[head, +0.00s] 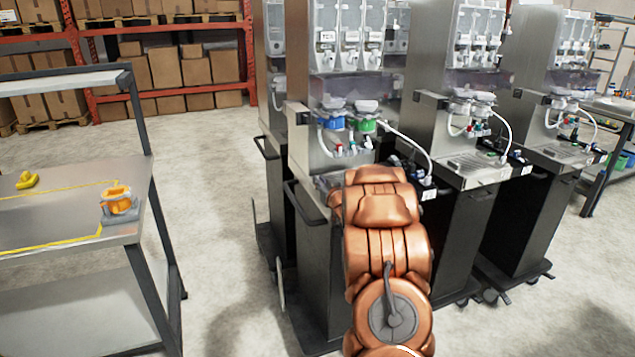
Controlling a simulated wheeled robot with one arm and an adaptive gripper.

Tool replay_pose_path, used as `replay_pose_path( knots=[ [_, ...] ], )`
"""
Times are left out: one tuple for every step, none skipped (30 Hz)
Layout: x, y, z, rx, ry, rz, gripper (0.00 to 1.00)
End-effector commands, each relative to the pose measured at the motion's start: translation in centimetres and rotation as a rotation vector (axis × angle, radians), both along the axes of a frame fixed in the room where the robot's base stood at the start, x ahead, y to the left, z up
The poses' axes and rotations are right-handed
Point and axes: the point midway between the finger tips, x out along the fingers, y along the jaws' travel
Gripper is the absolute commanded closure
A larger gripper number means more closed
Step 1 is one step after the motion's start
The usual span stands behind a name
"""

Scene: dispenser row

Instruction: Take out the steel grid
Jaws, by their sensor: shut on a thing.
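My copper-coloured arm reaches up to the front of the nearest dispenser (305,140) in the head view. My gripper is hidden behind the arm's own links, so its fingers and anything in them do not show. The arm also covers most of this dispenser's drip tray area, and I cannot make out its steel grid. Above it, blue (331,122) and green (366,126) parts sit under the dispenser's nozzles. The middle dispenser (425,130) has a tray with a steel grid (475,164) in view.
A metal work table (60,230) stands at the left with an orange part (117,202) and a yellow item (27,180) on it. Another dispenser (530,115) stands at the right. Open floor (220,200) lies between table and dispensers. Shelves with boxes (165,70) stand behind.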

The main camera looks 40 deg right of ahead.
Motion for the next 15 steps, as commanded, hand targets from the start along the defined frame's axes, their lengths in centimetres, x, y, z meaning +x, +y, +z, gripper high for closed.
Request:
replay_pose_path(
  knots=[
    [-1.0,-1.4,0.0,-0.003,-0.001,-0.026,1.0],
    [-1.1,-1.5,-0.1,-0.001,0.0,-0.027,1.0],
    [-1.3,-1.6,-0.1,0.0,0.0,-0.028,1.0],
    [-1.4,-1.7,-0.2,0.001,0.0,-0.029,1.0],
    [-1.6,-1.8,-0.2,0.001,0.0,-0.03,1.0],
    [-1.8,-1.8,-0.3,0.002,0.0,-0.031,1.0],
    [-2.0,-1.8,-0.3,0.002,0.001,-0.031,1.0],
    [-2.2,-1.8,-0.4,0.003,0.001,-0.031,1.0],
    [-2.4,-1.8,-0.4,0.004,0.001,-0.031,1.0],
    [-2.6,-1.8,-0.5,0.005,0.002,-0.031,1.0],
    [-2.8,-1.8,-0.6,0.007,0.002,-0.031,1.0],
    [-3.0,-1.7,-0.7,0.009,0.004,-0.032,1.0],
    [-3.2,-1.7,-0.8,0.01,0.004,-0.032,1.0],
    [-3.3,-1.5,-0.8,0.011,0.004,-0.03,1.0],
    [-3.4,-1.1,-0.7,0.01,0.006,-0.027,1.0]
  ],
)
